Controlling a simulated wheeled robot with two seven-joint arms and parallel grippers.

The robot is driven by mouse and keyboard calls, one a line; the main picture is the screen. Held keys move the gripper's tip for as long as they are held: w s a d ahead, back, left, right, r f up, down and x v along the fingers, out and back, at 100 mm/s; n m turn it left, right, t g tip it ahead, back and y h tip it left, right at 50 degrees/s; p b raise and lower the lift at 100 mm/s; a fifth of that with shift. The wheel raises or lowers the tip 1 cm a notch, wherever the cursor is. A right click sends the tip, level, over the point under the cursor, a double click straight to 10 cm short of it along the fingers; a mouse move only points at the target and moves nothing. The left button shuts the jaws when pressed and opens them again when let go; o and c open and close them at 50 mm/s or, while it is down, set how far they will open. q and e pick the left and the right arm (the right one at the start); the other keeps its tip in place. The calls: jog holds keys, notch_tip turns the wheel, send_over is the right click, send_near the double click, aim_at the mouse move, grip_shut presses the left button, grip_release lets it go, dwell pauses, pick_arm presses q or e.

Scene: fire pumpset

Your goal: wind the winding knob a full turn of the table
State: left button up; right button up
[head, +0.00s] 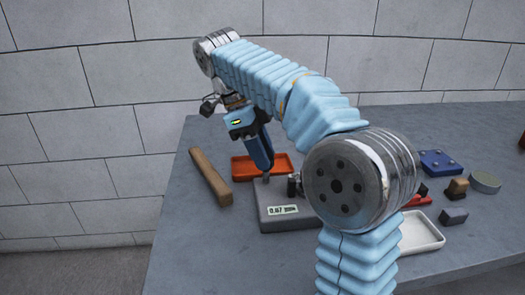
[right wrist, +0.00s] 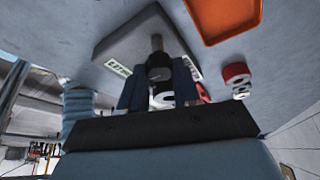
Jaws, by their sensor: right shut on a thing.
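A grey box (head: 290,219) with a small label reading about 0.07 mm stands on the table. My right gripper (head: 265,168) points down over its back left part. In the right wrist view, my right gripper (right wrist: 158,92) is shut on a dark round piece (right wrist: 158,72), which looks like the winding knob. My left gripper is in neither view.
An orange tray (head: 243,168) lies behind the box. A wooden bar (head: 210,178) lies to its left. My right arm hides the table's middle.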

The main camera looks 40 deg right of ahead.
jog(key=o, duration=1.1)
jog(key=shift+c, duration=0.2)
jog(key=shift+n, duration=0.4)
jog(key=shift+n+t+h, duration=0.3)
jog(key=shift+n, duration=0.5)
